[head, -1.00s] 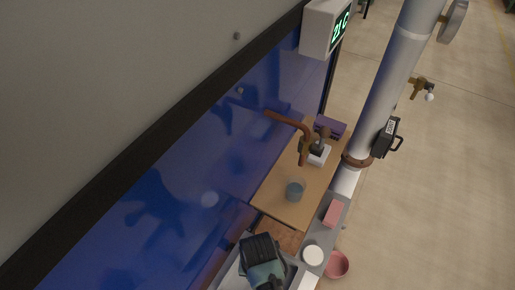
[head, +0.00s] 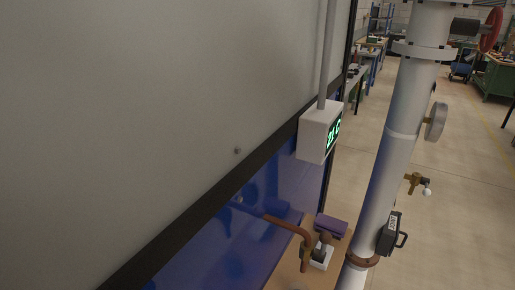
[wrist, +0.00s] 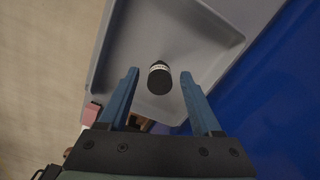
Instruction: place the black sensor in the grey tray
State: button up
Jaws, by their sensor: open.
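In the wrist view, the black sensor (wrist: 160,79), a short dark cylinder with a pale lettered band, shows against the floor of the grey tray (wrist: 222,38), inside its raised rim. My gripper (wrist: 160,74) is open, with one blue finger on each side of the sensor and a visible gap to each. I cannot tell how far the fingertips are above the tray floor. The head view shows neither my gripper, the sensor nor the tray.
A blue panel (wrist: 285,90) borders the tray on the right. A pink block (wrist: 91,113) is at left. In the head view, a large pale pipe (head: 392,150) carries a black box (head: 389,236), and a copper pipe (head: 290,226) bends over a wooden table.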

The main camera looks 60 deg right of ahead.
notch_tip(320, 180, up, 12)
dwell(0.4)
jog(key=shift+f, duration=0.15)
dwell(0.3)
